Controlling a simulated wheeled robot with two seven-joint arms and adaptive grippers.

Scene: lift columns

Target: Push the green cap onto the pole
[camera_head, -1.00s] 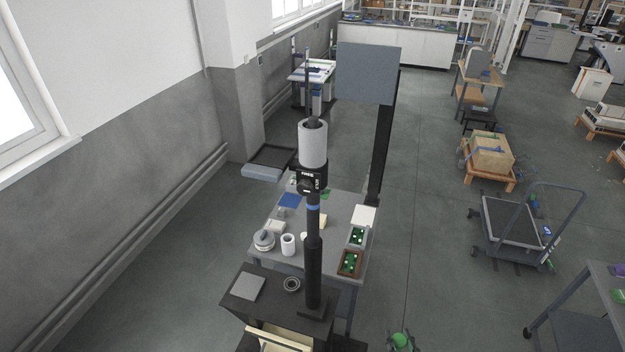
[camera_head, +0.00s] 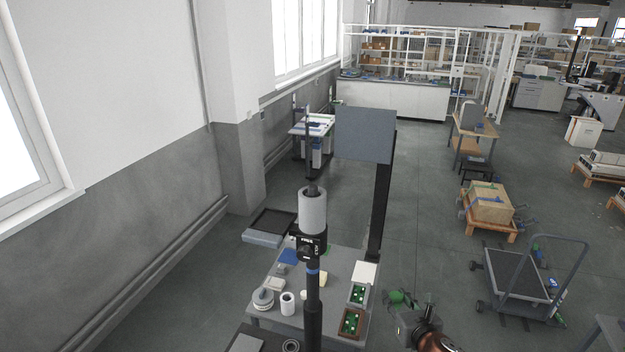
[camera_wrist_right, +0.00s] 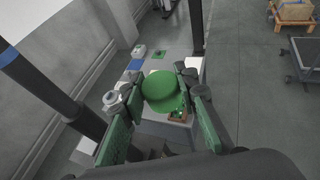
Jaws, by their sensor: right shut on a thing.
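The green cap (camera_wrist_right: 160,88) is round and sits between the fingertips of my right gripper (camera_wrist_right: 160,95) in the right wrist view. The gripper is shut on it. In the head view my right gripper (camera_head: 402,300) shows at the lower right, beside the table; its green finger pads and the cap are hard to tell apart there. The black pole (camera_head: 313,290) has a blue band, a black clamp and a grey cylinder (camera_head: 313,208) around its upper part. The gripper is to the right of the pole and apart from it. The pole also shows in the wrist view (camera_wrist_right: 45,88). My left gripper is out of view.
A grey table (camera_head: 330,283) behind the pole holds white rolls, a blue pad and two small trays with green items. A grey panel (camera_head: 364,135) stands on a black post (camera_head: 381,210). A cart (camera_head: 520,272) is at the right. Open floor lies between.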

